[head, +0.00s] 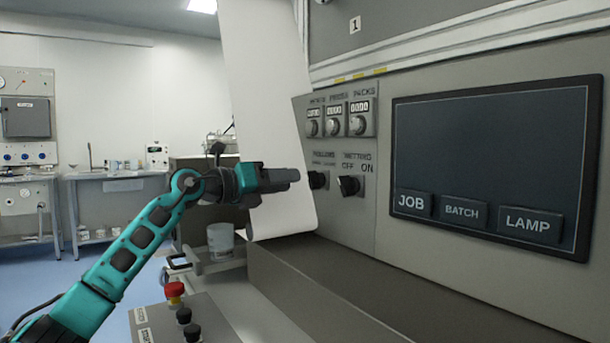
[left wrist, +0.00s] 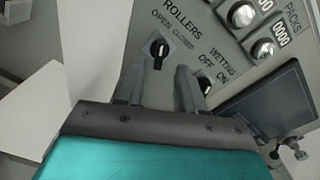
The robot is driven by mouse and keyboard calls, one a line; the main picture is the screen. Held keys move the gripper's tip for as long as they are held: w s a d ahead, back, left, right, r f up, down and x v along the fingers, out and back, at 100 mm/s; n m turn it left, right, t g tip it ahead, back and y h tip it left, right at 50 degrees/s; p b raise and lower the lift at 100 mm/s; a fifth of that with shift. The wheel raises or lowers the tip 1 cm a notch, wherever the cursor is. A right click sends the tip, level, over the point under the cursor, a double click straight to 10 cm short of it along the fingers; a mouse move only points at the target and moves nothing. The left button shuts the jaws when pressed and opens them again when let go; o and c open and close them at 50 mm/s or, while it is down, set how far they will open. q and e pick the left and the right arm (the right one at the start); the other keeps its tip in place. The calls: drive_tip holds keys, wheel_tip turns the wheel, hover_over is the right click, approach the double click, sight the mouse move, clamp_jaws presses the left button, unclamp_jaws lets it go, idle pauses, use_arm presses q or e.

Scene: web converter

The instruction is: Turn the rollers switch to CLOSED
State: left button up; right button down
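The rollers switch (left wrist: 157,50) is a black knob with a pale mark, beside the words OPEN and CLOSED in the left wrist view. I cannot tell for sure which word it points at. In the head view the switch (head: 319,180) is partly hidden behind my left gripper (head: 296,176). In the left wrist view the left gripper's fingers (left wrist: 168,72) are apart with nothing between them. My right gripper is not in view.
The wetting switch (head: 349,186), marked OFF and ON, is just right of the rollers switch. Counters with knobs (head: 335,128) sit above. A screen (head: 490,165) is at right. A white paper web (head: 268,100) hangs behind my gripper. A red button (head: 174,290) is below.

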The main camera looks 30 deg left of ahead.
sight(308, 179)
use_arm(q)
drive_tip(key=x, duration=0.5)
drive_tip(key=shift+w+d, duration=0.15)
drive_tip(key=shift+w, duration=0.15)
drive_tip(key=shift+c, duration=0.4)
clamp_jaws()
